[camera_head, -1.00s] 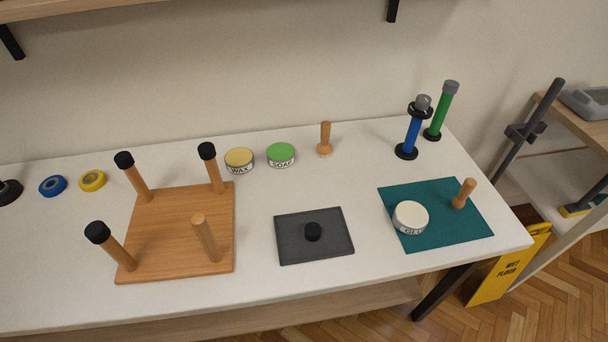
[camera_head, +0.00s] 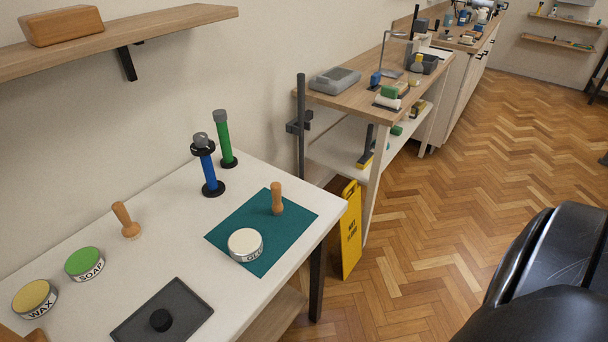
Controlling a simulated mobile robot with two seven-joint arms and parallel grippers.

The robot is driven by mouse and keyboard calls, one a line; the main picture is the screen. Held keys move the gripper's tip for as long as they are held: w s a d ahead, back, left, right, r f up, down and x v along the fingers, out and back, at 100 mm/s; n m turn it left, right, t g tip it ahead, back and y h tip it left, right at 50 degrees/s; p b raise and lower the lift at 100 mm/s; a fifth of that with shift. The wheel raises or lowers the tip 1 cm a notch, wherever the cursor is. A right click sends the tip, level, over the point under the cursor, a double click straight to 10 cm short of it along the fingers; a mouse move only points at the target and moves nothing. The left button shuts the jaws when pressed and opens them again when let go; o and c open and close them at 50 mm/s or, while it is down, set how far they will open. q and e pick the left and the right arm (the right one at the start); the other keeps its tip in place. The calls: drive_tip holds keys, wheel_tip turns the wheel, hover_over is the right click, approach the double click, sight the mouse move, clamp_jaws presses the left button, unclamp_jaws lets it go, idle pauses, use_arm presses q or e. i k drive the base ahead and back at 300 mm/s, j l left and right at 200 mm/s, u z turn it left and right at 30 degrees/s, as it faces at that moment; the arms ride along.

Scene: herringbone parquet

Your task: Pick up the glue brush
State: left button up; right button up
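A small brush with an upright wooden handle (camera_head: 277,198) stands on the teal mat (camera_head: 290,222) near the right end of the white table. It is just behind and right of the white tin labelled as glue (camera_head: 245,244), apart from it. A second wooden-handled brush (camera_head: 126,220) stands tilted near the soap tin (camera_head: 85,264), off the mat. Neither of my grippers shows in the view.
A blue-handled tool (camera_head: 209,170) and a green-handled tool (camera_head: 225,140) stand behind the mat. A dark grey pad with a black knob (camera_head: 182,306) lies in front. A yellow wet floor sign (camera_head: 350,232) stands beside the table. Parquet to the right is open.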

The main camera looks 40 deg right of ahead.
sight(277, 207)
drive_tip(key=z, duration=1.05)
